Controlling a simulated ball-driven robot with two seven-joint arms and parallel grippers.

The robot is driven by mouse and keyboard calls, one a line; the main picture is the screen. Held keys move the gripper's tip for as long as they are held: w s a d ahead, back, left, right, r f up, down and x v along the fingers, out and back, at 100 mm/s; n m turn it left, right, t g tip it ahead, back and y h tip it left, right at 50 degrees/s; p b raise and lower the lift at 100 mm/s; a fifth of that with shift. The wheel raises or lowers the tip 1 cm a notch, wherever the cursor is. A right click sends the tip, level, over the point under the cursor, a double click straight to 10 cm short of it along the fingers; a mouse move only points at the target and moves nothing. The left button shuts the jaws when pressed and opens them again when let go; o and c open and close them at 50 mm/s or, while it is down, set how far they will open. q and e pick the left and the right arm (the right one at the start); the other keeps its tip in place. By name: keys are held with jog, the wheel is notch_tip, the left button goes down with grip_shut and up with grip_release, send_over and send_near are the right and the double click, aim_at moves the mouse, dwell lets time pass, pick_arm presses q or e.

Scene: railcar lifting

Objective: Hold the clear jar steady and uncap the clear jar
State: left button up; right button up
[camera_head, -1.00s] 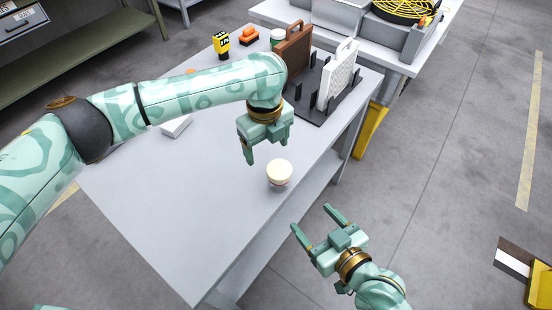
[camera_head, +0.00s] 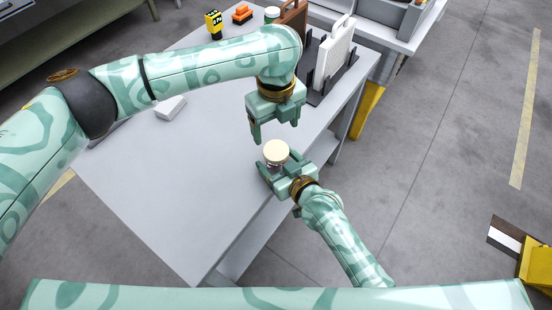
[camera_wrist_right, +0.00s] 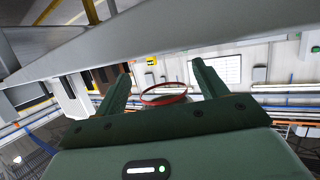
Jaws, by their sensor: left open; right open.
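The clear jar stands on the grey table (camera_head: 175,190) near its right edge in the head view, its cream lid (camera_head: 275,151) on top. The jar's body is mostly hidden by the lid and my right gripper. My right gripper (camera_head: 282,162) is open, low at the table edge, with its fingers on either side of the jar; I cannot tell if they touch it. In the right wrist view, a clear round shape with a red ring (camera_wrist_right: 165,98) shows between the open fingers. My left gripper (camera_head: 276,131) is open and empty, pointing down just above and behind the lid.
A white case (camera_head: 334,55) and a brown case (camera_head: 293,17) stand in a dark rack at the back. A yellow-black device (camera_head: 213,25), an orange item (camera_head: 242,14) and a small white box (camera_head: 171,107) are on the table. The table's front left is clear.

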aim_at(276, 150)
jog(key=shift+w+a+f, duration=0.1)
jog(key=shift+w+a, duration=0.1)
jog(key=shift+w, duration=0.1)
grip_shut()
pick_arm(q)
jog(key=shift+s+d, duration=0.15)
jog(key=shift+f, duration=0.55)
notch_tip(276, 150, down, 7)
jog(key=shift+r, duration=0.1)
